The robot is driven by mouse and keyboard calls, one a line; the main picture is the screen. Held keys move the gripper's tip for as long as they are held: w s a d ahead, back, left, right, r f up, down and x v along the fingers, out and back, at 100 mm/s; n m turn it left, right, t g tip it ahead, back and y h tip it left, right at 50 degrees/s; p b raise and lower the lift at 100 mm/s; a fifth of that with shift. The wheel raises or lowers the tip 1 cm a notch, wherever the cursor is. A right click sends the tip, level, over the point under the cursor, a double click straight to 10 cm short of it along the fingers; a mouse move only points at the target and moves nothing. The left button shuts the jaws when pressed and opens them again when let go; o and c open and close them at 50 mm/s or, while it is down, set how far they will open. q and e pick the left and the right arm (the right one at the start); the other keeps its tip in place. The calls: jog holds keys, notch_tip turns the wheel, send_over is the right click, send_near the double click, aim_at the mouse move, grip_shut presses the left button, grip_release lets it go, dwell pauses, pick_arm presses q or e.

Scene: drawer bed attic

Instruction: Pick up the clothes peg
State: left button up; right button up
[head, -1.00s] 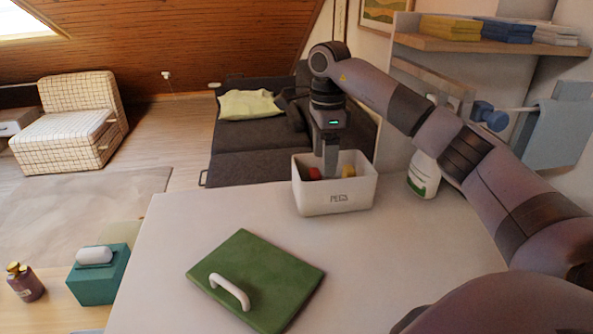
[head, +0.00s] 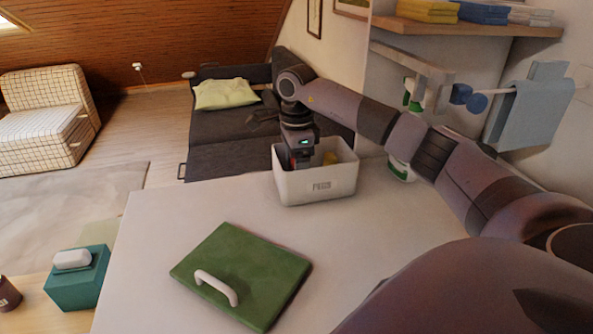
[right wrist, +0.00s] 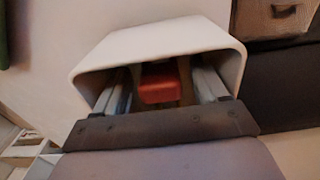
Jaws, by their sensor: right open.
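A white box (head: 318,186) with a "PEGS" label stands on the back of the pale table. My right gripper (head: 300,163) reaches down into it, and its fingertips are hidden by the box wall. In the right wrist view, the open gripper (right wrist: 162,80) has a red block-like thing (right wrist: 160,88), probably a clothes peg, between its two fingers. I see gaps on both sides of the red thing. A yellow thing (head: 330,158) shows inside the box, right of the gripper. My left gripper is not in view.
A green lid (head: 245,270) with a white handle lies on the table in front of the box. A spray bottle (head: 401,168) stands behind my right arm. A shelf (head: 470,27) with folded cloths is above. The table between box and lid is clear.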

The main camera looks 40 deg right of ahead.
jog(key=c, duration=1)
jog(key=shift+r, duration=0.1)
